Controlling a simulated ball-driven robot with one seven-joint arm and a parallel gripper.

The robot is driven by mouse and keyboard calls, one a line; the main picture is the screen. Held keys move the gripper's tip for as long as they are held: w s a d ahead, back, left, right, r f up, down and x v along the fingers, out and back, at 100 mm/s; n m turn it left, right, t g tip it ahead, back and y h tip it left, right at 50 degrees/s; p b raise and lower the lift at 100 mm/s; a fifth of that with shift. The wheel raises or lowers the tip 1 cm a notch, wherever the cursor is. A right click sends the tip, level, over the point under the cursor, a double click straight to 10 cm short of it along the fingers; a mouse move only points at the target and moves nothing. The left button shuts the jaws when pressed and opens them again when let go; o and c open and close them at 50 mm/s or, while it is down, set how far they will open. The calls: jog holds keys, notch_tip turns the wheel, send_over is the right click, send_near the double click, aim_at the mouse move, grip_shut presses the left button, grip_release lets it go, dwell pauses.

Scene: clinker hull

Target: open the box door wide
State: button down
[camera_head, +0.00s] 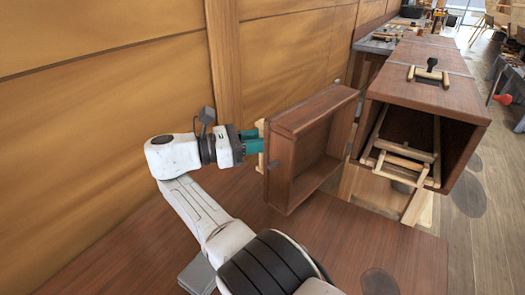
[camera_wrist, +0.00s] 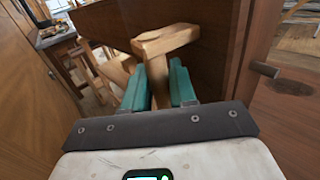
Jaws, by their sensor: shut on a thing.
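The box (camera_head: 448,105) is a dark brown wooden case at the right in the head view, with its front open. Its door (camera_head: 305,150), a shallow tray-like wooden panel with raised sides, stands swung out to the left of the opening. My gripper (camera_head: 255,141) is at the door's outer left face, on the pale wooden handle (camera_head: 262,146). In the wrist view, the teal fingers of my gripper (camera_wrist: 160,85) are closed around the stem of the pale handle (camera_wrist: 166,42). The finger contact is partly hidden.
A pale wooden frame (camera_head: 407,160) shows inside the box. A pale wooden handle (camera_head: 428,75) sits on the box top. A plank wall (camera_head: 120,75) runs close along the left behind my arm. Brown wooden surface (camera_head: 350,245) lies below the door. Open floor (camera_head: 475,225) is at the right.

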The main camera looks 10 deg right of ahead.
jog(key=shift+w+d+f+g+b, duration=0.1)
jog(key=shift+w+f+g+b, duration=0.05)
jog(key=shift+w+g+b, duration=0.25)
jog(key=shift+w, duration=0.1)
jog(key=c, duration=1.2)
grip_release()
jog(key=shift+d, duration=0.1)
jog(key=shift+o, duration=0.7)
jog(key=shift+m, duration=0.3)
